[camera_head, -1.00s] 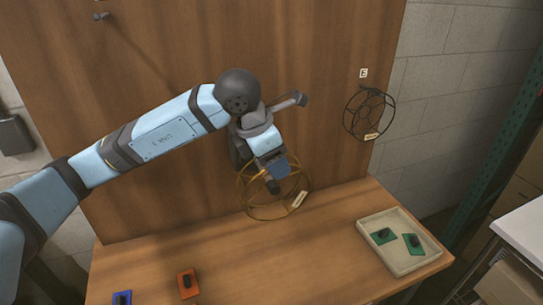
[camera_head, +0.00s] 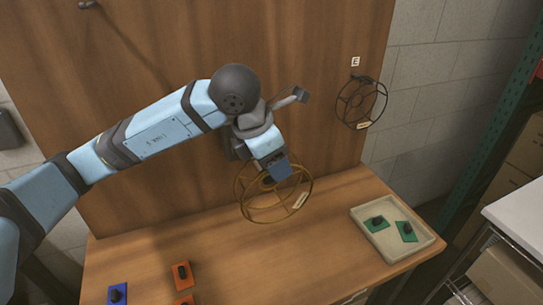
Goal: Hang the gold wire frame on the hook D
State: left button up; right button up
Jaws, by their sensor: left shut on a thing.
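The gold wire frame (camera_head: 250,211) is round, with a pale tag at its lower right. My left gripper (camera_head: 279,178) is shut on it, and the frame is held near the wooden back board (camera_head: 185,60), above the table. The fingertips are mostly hidden behind the gripper body. No hook labelled D can be read; the arm covers the middle of the board. A hook (camera_head: 87,5) shows at the top left, its label out of view. My right gripper is not in view.
A black wire frame (camera_head: 342,110) hangs at the label E (camera_head: 355,62) on the right of the board. A beige tray (camera_head: 424,243) with green pieces stands on the table's right side. Orange pieces (camera_head: 182,274) and a blue piece (camera_head: 117,294) lie at the front left.

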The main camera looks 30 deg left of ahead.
pick_arm(q)
jog(key=shift+s+d, duration=0.9)
jog(key=shift+d, duration=0.15)
jog(key=shift+a, duration=0.1)
dwell(0.8)
